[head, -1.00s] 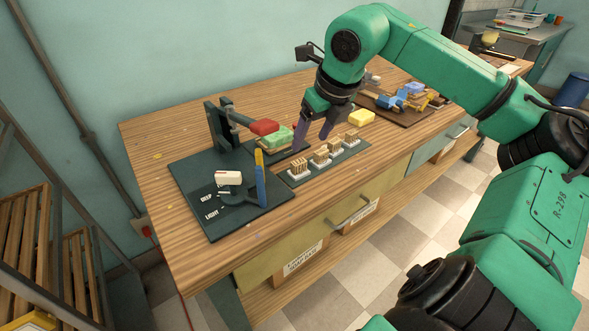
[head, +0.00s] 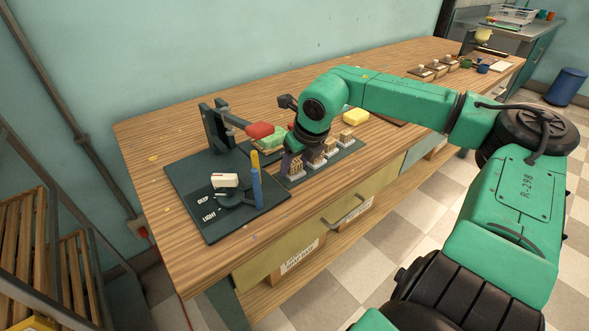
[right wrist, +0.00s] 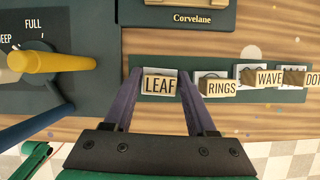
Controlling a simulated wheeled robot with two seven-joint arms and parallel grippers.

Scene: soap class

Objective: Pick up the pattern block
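Several small wooden pattern blocks stand in a row on a dark tray (head: 352,150). In the right wrist view they read LEAF (right wrist: 160,84), RINGS (right wrist: 220,88), WAVE (right wrist: 269,77) and DOT, the last cut off by the edge. My right gripper (right wrist: 162,76) is open, with one purple finger on each side of the LEAF block. Gaps seem to show between fingers and block; contact is not clear. In the head view my right gripper (head: 296,160) is low over the near-left end of the row and partly hides it. My left gripper is not in view.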

